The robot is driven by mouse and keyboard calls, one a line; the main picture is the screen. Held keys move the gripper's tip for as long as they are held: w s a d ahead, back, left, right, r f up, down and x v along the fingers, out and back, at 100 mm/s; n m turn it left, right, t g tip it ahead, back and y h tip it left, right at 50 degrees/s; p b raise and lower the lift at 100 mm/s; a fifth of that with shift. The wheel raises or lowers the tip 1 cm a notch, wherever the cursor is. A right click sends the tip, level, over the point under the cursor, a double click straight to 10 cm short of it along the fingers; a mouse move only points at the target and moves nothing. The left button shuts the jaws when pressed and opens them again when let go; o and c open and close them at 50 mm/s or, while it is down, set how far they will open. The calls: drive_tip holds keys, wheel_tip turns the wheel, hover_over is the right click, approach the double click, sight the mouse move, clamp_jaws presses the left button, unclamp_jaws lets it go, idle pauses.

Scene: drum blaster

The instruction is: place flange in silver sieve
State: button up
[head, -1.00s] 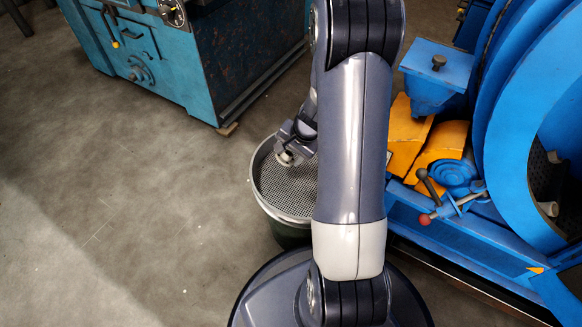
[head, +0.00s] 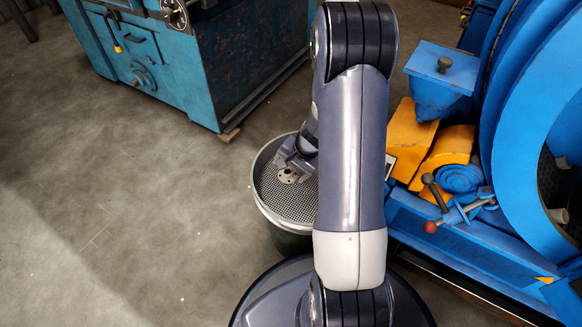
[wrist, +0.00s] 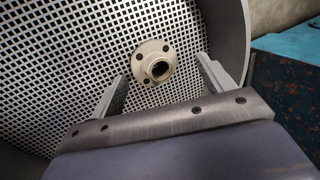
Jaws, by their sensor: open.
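The silver sieve (head: 268,203) is a round pan with a perforated mesh floor, sitting on a dark green drum in the head view. Its mesh (wrist: 60,70) and rim fill much of the wrist view. The flange (head: 288,176) is a small round pale metal piece with bolt holes and a central hub. It lies on the mesh inside the rim, and it also shows in the wrist view (wrist: 152,62). My gripper (wrist: 160,75) is open, its two fingers apart on either side of the flange with gaps to it. My arm hides the right part of the sieve in the head view.
A blue machine (head: 430,80) with orange parts and a red-knobbed lever (head: 431,227) stands close on the right. A blue cabinet machine (head: 200,60) stands at the back left. The concrete floor on the left is clear.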

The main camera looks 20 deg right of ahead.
drive_tip(key=p+v, duration=0.5)
drive_tip(key=v, duration=0.7)
